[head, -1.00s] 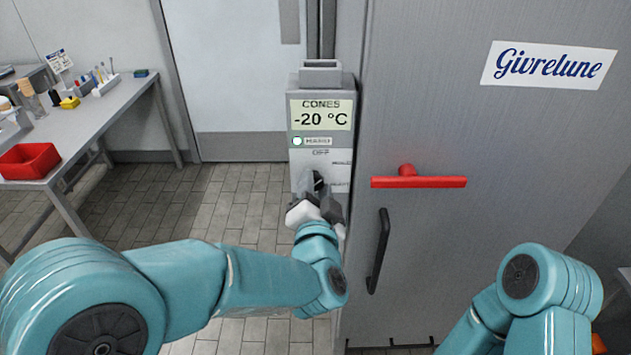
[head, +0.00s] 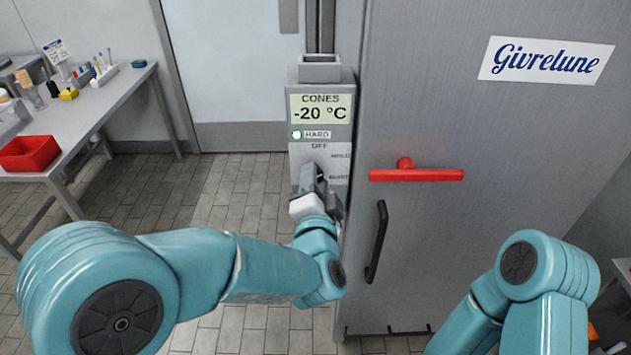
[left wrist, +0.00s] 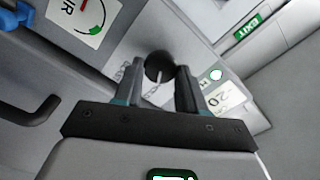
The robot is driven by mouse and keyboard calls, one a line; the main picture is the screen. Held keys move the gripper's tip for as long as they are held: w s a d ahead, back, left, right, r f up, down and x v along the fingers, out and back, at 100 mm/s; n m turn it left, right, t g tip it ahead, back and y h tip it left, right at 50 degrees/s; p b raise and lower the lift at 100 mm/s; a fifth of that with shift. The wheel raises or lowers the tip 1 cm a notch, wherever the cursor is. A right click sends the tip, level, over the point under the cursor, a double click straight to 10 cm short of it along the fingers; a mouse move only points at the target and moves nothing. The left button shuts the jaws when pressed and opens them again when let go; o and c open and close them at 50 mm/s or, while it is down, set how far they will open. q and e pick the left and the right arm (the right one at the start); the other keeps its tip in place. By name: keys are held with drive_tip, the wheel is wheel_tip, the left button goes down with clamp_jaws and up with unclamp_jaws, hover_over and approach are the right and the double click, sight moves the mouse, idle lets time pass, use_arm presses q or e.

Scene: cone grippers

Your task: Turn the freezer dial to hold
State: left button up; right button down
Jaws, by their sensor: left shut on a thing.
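The control box (head: 320,72) on the freezer's left side has a display (head: 320,108) reading "CONES -20 °C". Below it are the printed words OFF, HOLD (head: 341,156) and another partly covered word lower right. My left gripper (head: 316,178) is at the lower part of this panel and hides the dial in the head view. In the left wrist view the dark round dial (left wrist: 158,66) with a pale pointer line sits between the fingers of my left gripper (left wrist: 160,80), which is shut on it. Which word the pointer faces, I cannot tell. My right gripper is out of view.
A lit lamp (head: 296,134) sits beside the label HARD. The grey freezer door (head: 480,130) has a red bar handle (head: 416,174) and a black handle (head: 377,242), right of my left arm. A table (head: 110,95) with a red bin (head: 28,153) stands left. Floor between is clear.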

use_arm(q)
drive_tip(key=o, duration=1)
drive_tip(key=s+b, duration=0.3)
drive_tip(key=s, duration=1.3)
drive_tip(key=shift+s, duration=0.2)
